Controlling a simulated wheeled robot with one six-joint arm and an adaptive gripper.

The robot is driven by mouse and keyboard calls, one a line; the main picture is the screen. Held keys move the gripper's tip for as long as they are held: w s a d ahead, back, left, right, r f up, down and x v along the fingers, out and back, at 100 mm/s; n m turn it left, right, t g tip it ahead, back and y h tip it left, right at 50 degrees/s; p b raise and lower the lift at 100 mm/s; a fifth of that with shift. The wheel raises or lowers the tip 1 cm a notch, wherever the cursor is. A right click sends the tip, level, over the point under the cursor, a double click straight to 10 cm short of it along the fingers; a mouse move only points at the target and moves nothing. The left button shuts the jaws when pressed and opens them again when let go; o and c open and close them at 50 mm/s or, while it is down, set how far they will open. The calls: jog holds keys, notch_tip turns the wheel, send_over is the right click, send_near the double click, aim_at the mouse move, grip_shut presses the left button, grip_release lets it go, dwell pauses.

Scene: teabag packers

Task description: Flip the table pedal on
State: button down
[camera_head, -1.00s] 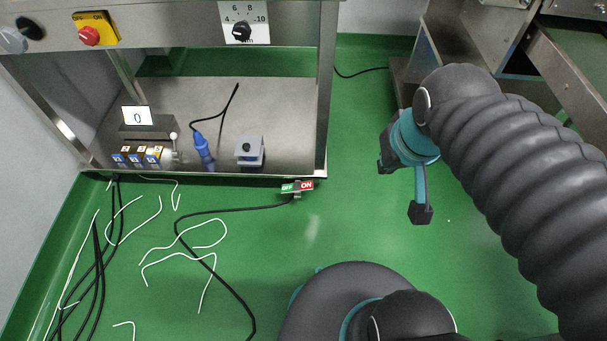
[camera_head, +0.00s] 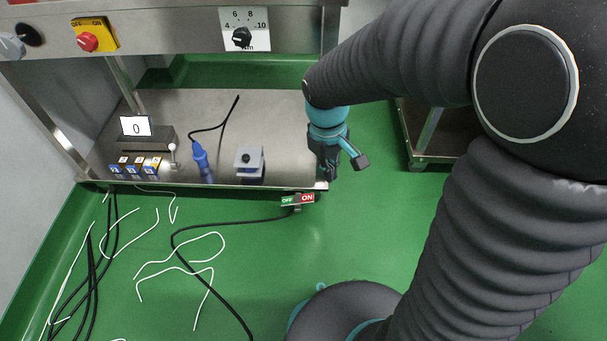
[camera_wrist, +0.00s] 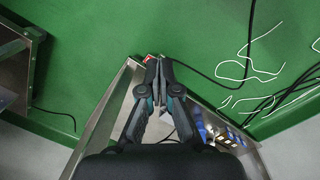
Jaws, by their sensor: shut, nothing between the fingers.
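The table pedal (camera_head: 297,200) is a small switch with a green OFF half on the left and a red ON half on the right. It sits at the front edge of the table's lower shelf, with a black cable running from it. My gripper (camera_head: 325,177) points down just right of and behind the pedal, by the shelf's right corner, apparently apart from it. In the wrist view my gripper (camera_wrist: 157,62) has its fingers together and empty. The red part of the pedal (camera_wrist: 149,58) shows at the fingertips, partly hidden by them.
The steel lower shelf (camera_head: 275,110) holds a blue plug (camera_head: 201,158), a grey box (camera_head: 249,160) and a small unit reading 0 (camera_head: 136,126). Black cables and white strings lie on the green floor at left. Another steel frame (camera_head: 420,160) stands right.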

aim_at(306, 200)
jog(key=w+a+f+n+h+b, duration=0.1)
jog(key=w+a+f+n, duration=0.2)
jog(key=f+n, duration=0.25)
jog(key=w+a+f+n+g, duration=0.1)
jog(key=w+a+f+n, duration=0.1)
jog(key=w+f+n, duration=0.3)
jog(key=w+a+f+n+h+b, duration=0.1)
jog(key=a+f+n, duration=0.2)
jog(key=f, duration=0.4)
jog(key=w+a+n+t, duration=0.1)
jog(key=w+n, duration=0.5)
jog(key=n, duration=0.8)
jog(key=shift+a+f+n, duration=0.35)
jog(key=shift+a, duration=0.05)
jog(key=shift+s+h, duration=0.1)
jog(key=shift+h, duration=0.2)
jog(key=shift+f, duration=0.1)
jog(key=b+x, duration=0.2)
jog(key=x, duration=1.1)
jog(key=shift+d+f+b, duration=0.1)
jog(key=shift+f+b, duration=0.25)
jog(key=shift+f, duration=0.05)
